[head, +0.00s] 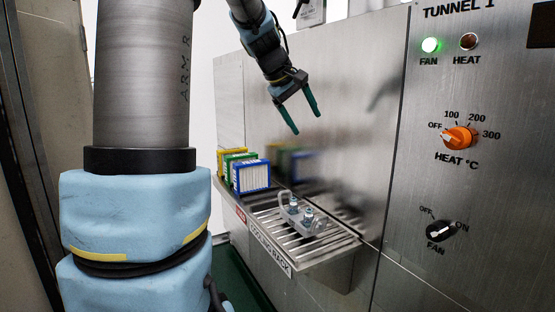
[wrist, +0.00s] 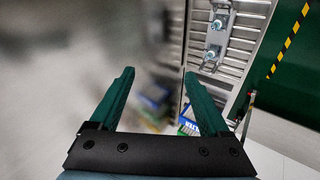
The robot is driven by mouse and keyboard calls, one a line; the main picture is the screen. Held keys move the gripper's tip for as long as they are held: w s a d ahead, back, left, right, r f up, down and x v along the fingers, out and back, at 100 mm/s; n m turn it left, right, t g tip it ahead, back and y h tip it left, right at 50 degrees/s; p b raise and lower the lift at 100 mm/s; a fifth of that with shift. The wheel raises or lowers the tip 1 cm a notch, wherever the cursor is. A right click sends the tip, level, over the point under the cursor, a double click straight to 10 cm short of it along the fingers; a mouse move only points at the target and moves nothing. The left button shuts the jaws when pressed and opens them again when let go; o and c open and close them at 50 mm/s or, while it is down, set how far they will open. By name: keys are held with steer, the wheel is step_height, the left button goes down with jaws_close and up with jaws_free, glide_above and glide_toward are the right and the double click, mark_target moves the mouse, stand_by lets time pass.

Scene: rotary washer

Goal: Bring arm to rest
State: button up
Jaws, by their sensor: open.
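My gripper (head: 303,120) hangs in the air above the slatted rack, in front of the steel panel. Its two dark green fingers are spread apart with nothing between them. The wrist view also shows my gripper (wrist: 160,82) open and empty. A large part of my arm fills the left of the head view.
A slatted rack (head: 333,244) juts from the steel machine (head: 350,140). It bears several boxed filters (head: 252,176) and a metal bracket with bolts (head: 292,211). The control panel at right has an orange heat knob (head: 459,138), a black fan knob (head: 440,232) and a lit green fan lamp (head: 430,45).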

steer(key=s+a+f+m+g+y, duration=0.1)
steer(key=s+a+f+m+y, duration=0.1)
steer(key=s+a+f, duration=0.2)
steer(key=s+a+f+m+g+y, duration=0.1)
steer(key=s+a+f, duration=0.4)
steer(key=s+f, duration=0.5)
steer(key=s+a+f+m+g+y, duration=0.1)
steer(key=s+a+f+m+y, duration=0.1)
steer(key=s+f, duration=0.5)
step_height(320, 180, down, 3)
steer(key=shift+s+a+f+m+y, duration=0.25)
steer(key=shift+a+m, duration=0.25)
steer(key=shift+a, duration=0.7)
